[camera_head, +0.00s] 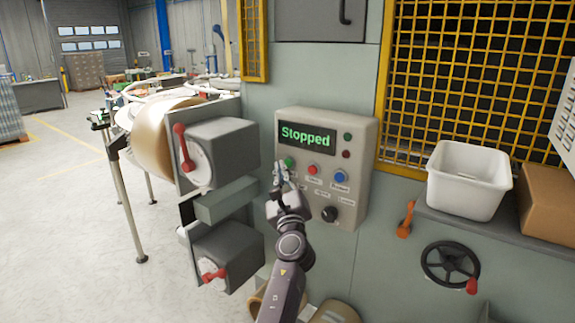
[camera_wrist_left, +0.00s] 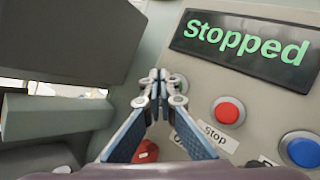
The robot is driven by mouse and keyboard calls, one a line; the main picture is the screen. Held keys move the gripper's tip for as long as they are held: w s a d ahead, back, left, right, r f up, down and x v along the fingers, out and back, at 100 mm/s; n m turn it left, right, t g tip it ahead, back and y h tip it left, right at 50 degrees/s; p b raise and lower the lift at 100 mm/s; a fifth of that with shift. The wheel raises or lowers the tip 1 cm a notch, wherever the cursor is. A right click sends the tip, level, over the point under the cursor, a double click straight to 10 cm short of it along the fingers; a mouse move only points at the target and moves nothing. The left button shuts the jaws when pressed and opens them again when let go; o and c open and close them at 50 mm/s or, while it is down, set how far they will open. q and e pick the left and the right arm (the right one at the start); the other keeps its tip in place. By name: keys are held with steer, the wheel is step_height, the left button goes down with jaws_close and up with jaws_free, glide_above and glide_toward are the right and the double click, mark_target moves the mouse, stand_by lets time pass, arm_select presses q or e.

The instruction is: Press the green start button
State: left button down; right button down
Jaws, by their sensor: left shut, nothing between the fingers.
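The grey control panel (camera_head: 362,150) has a display (camera_head: 307,138) reading "Stopped" in green letters; the display also fills the top right of the left wrist view (camera_wrist_left: 245,45). The green start button (camera_head: 289,161) is at the left of the button row, below the display. My left gripper (camera_head: 280,172) is shut and empty, with its fingertips just in front of or beside the green button. In the left wrist view the fingertips (camera_wrist_left: 158,78) largely hide the button. I cannot tell whether they touch it. My right gripper is not in view.
A red stop button (camera_head: 314,170) and a blue button (camera_head: 341,177) sit right of the green one. A black knob (camera_head: 330,214) is below. Grey boxes with red handles (camera_head: 225,150) stand close on the left. A white bin (camera_head: 467,180) is on the right ledge.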

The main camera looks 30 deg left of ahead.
arm_select(q)
steer(key=shift+w, duration=0.2)
steer(key=shift+w, duration=0.25)
